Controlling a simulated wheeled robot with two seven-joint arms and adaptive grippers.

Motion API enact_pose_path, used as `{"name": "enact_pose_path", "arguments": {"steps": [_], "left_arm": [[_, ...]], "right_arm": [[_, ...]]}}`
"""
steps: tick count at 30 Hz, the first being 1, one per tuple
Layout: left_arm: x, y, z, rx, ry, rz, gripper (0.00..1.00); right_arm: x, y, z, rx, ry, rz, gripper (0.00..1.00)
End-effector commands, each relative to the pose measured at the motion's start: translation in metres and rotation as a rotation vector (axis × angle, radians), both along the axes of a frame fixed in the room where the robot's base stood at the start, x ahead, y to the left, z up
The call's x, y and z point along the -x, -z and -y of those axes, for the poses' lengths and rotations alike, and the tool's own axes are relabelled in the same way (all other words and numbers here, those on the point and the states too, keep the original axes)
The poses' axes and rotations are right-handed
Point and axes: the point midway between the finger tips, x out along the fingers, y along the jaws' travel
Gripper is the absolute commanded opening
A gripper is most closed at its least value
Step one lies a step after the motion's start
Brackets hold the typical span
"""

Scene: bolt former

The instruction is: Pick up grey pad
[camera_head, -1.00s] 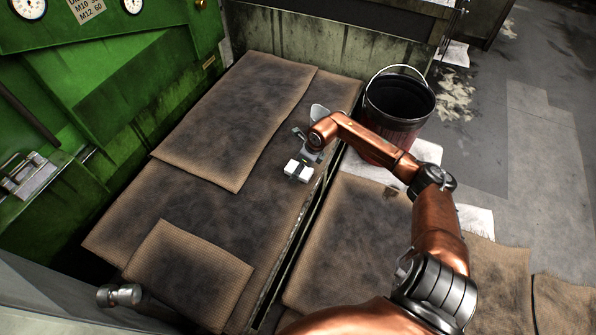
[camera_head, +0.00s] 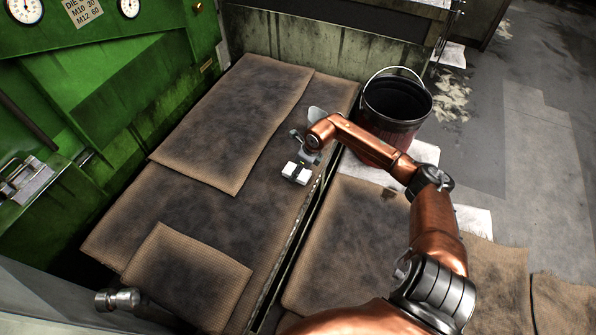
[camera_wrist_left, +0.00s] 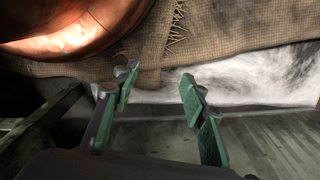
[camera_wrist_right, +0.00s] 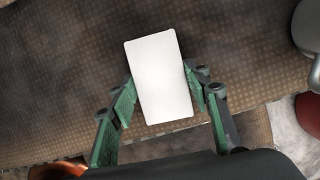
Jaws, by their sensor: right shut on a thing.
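The grey pad is a pale, nearly white rectangular block. In the right wrist view the pad (camera_wrist_right: 158,77) lies between the green fingers of my right gripper (camera_wrist_right: 160,92), which is shut on its sides. In the head view the pad (camera_head: 296,173) shows near the right edge of the brown matted top, with my right gripper (camera_head: 301,167) at it, partly hidden by the wrist. I cannot tell whether the pad touches the mat. My left gripper (camera_wrist_left: 158,92) is open and empty in the left wrist view. It is outside the head view.
A dark bucket (camera_head: 396,108) stands just right of my right wrist. Loose brown mats (camera_head: 235,120) lie on the matted top (camera_head: 180,210). A green machine (camera_head: 110,80) stands at the left. A narrow gap runs along the top's right edge.

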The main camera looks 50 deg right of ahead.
Motion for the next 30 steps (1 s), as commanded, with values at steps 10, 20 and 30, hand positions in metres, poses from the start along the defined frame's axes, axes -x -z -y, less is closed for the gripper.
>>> {"name": "enact_pose_path", "arguments": {"steps": [10,20,30], "left_arm": [[0.010,0.047,-0.010,-0.015,0.003,-0.004,0.40],[0.043,0.113,-0.030,-0.039,0.001,-0.006,0.40],[0.095,0.159,-0.035,-0.045,0.023,-0.008,0.40]], "right_arm": [[-0.002,-0.035,0.001,0.003,-0.001,0.007,0.31],[0.038,-0.083,0.017,0.004,0.000,0.003,0.31],[0.091,-0.115,0.037,0.003,0.000,0.001,0.31]]}}
